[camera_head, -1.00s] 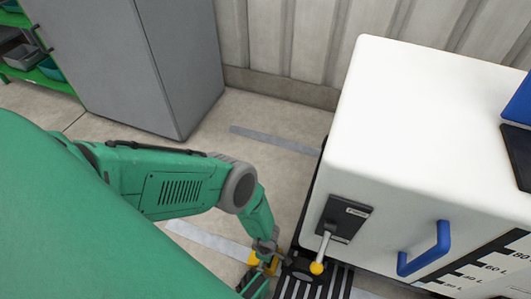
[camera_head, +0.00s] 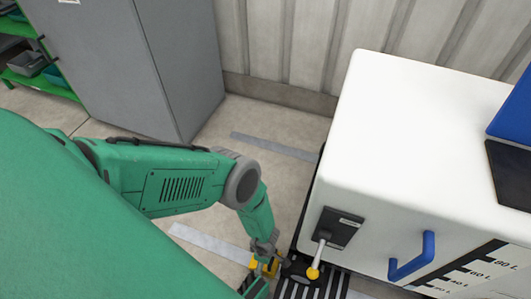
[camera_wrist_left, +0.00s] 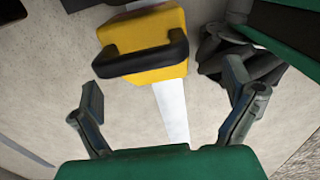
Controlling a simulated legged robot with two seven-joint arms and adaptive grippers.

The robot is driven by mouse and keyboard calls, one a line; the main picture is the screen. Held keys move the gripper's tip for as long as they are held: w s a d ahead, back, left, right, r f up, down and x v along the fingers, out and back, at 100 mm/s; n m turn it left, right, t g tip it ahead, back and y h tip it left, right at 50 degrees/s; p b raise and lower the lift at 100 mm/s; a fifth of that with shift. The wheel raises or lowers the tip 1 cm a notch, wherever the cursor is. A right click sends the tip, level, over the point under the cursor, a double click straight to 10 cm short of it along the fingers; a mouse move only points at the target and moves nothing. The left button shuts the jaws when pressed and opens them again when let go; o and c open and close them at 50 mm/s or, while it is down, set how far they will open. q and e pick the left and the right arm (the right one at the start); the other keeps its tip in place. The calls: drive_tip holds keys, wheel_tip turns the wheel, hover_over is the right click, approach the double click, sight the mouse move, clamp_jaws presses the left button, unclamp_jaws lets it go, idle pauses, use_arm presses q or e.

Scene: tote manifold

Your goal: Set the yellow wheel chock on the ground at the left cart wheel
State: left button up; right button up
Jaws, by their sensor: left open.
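The yellow wheel chock (camera_wrist_left: 146,36) has a black bar handle and shows at the top of the left wrist view, over the pale floor. A small yellow part of it shows in the head view (camera_head: 265,267), beside the cart's lower left corner. My left gripper (camera_wrist_left: 163,88) is open and empty, its two fingers spread apart. The chock's handle lies ahead of the fingers and is not held. Dark parts (camera_wrist_left: 262,45) lie right of the chock; I cannot tell whether these include the left cart wheel. My right gripper is not in view.
The white cart (camera_head: 430,125) stands at the right, with a lever (camera_head: 318,255) and a blue handle (camera_head: 412,258). A grey cabinet (camera_head: 150,70) and green shelving (camera_head: 35,75) stand at the left. Bare floor (camera_head: 270,122) with grey strips lies between.

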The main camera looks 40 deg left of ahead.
use_arm(q)
drive_tip(key=r+p, duration=0.1)
drive_tip(key=r, duration=0.1)
drive_tip(key=r+p, duration=0.1)
drive_tip(key=r, duration=0.1)
drive_tip(key=r+p, duration=0.2)
drive_tip(key=shift+w, duration=0.25)
drive_tip(key=s+a+r+m+y, duration=0.1)
drive_tip(key=s+a+r+m, duration=0.1)
drive_tip(key=a+r+m, duration=0.45)
drive_tip(key=s+a+r+m+y, duration=0.25)
drive_tip(key=r+m, duration=0.45)
drive_tip(key=r, duration=0.5)
drive_tip(key=s+r+m+h, duration=0.1)
drive_tip(key=s+r+m, duration=0.2)
drive_tip(key=r, duration=0.4)
drive_tip(key=s+r+m+h, duration=0.2)
drive_tip(key=s+r+m, duration=0.2)
drive_tip(key=r, duration=0.4)
drive_tip(key=shift+d+r+m+t, duration=0.2)
drive_tip(key=shift+d+m+t, duration=0.15)
drive_tip(key=shift+d, duration=0.1)
drive_tip(key=shift+h, duration=0.25)
wheel_tip(320, 180, up, 8)
drive_tip(key=p, duration=0.7)
drive_tip(key=shift+w+f+p, duration=0.15)
drive_tip(key=shift+f+p, duration=0.05)
drive_tip(key=shift+p, duration=0.2)
